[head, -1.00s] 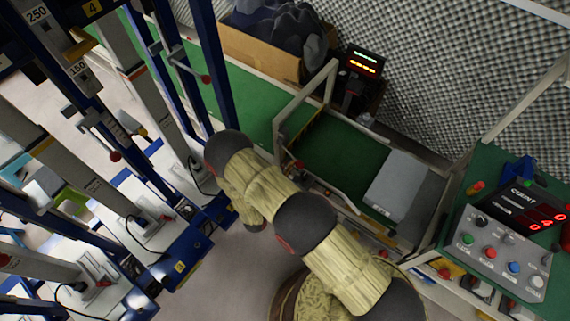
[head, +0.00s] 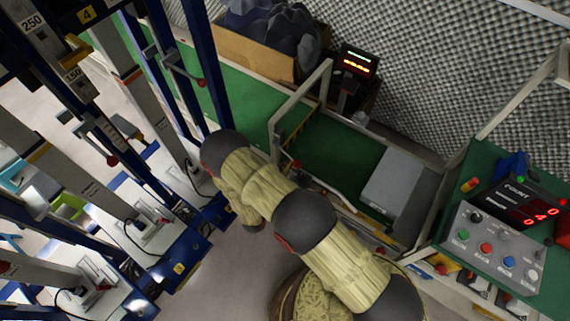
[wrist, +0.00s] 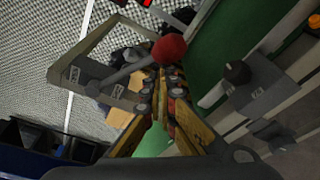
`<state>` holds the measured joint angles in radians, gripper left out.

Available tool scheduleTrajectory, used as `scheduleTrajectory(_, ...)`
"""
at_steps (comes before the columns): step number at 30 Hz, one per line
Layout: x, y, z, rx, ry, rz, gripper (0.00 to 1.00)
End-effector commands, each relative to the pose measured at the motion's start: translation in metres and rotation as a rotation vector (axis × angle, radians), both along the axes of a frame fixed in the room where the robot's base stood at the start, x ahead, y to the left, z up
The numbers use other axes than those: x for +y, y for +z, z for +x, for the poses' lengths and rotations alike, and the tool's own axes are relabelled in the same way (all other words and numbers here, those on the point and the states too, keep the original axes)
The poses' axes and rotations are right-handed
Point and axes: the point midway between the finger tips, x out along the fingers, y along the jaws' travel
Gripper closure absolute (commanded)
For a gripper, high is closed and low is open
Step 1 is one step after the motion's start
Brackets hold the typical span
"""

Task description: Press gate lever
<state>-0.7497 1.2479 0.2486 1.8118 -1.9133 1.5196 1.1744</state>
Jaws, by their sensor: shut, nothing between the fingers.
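A lever with a red ball knob (wrist: 169,49) and a grey rod shows in the wrist view, just beyond my fingertips. A beige gate frame (wrist: 61,75) stands behind it. My gripper (wrist: 162,82) is shut and empty, its orange fingers pointing toward the knob. I cannot tell whether they touch it. In the head view the gate frame (head: 297,96) stands across the green conveyor (head: 340,152), with a small red knob (head: 296,164) near its foot. My arm hides my gripper in the head view.
Blue racks with red-knobbed levers (head: 200,83) stand at left. A grey box (head: 392,183) lies on the conveyor. A button panel (head: 493,250) is at right. A cardboard box (head: 246,50) and a lit display (head: 358,60) stand behind. A black knob (wrist: 237,72) is right of my fingers.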

Motion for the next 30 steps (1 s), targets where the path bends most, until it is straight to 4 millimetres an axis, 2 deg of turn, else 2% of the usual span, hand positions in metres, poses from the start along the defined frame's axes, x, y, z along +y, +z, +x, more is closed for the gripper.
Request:
scheduleTrajectory(8, -0.010, 0.017, -0.007, 0.102, -0.004, -0.131, 1.00)
scheduleTrajectory(17, -0.020, 0.042, -0.015, 0.277, -0.003, -0.354, 1.00)
scheduleTrajectory(30, -0.023, 0.080, -0.018, 0.522, -0.003, -0.670, 1.00)
